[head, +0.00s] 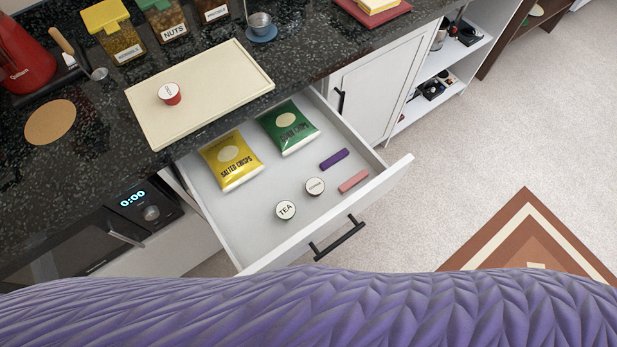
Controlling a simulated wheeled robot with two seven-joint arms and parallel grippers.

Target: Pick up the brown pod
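Two small round pods with pale lids lie in the open drawer. One pod (315,186) has a brownish rim and a lid label too small to read. The other pod (286,210) reads "TEA" and has a dark rim, nearer the drawer front. I cannot tell for certain which is the brown pod. A third pod (170,94), with a red side and white lid, sits on the cream board on the counter. Neither of my grippers is in view.
The white drawer (245,230) also holds a yellow crisps bag (230,160), a green crisps bag (288,128), a purple bar (334,159) and a pink bar (353,181). The cream board (215,75) overhangs the drawer's back. A purple ribbed surface blocks the bottom of the view.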

